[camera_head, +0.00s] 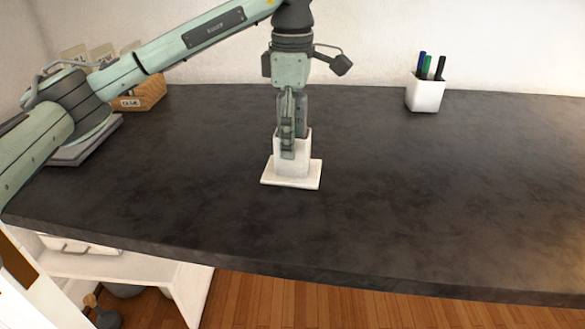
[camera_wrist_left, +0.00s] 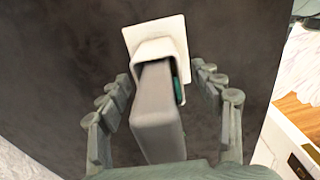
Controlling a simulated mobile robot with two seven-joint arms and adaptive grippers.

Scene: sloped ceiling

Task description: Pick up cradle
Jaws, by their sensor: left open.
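The white cradle (camera_head: 293,165) stands upright on the dark tabletop, a squarish sleeve on a flat, wider base plate. It also shows in the left wrist view (camera_wrist_left: 163,48). A grey block-shaped thing (camera_wrist_left: 156,110) stands in its sleeve, with a bit of teal beside it. My left gripper (camera_head: 289,150) points straight down over the cradle. In the left wrist view its fingers (camera_wrist_left: 162,76) are apart, one on each side of the grey block and the sleeve. Whether a finger touches is not clear. My right gripper is not in view.
A white pen cup (camera_head: 426,94) with several pens stands at the back right. A wooden card box (camera_head: 150,94) stands at the back left, partly behind my arm. The dark tabletop (camera_head: 430,200) is clear around the cradle. White shelving (camera_head: 110,268) is below its front edge.

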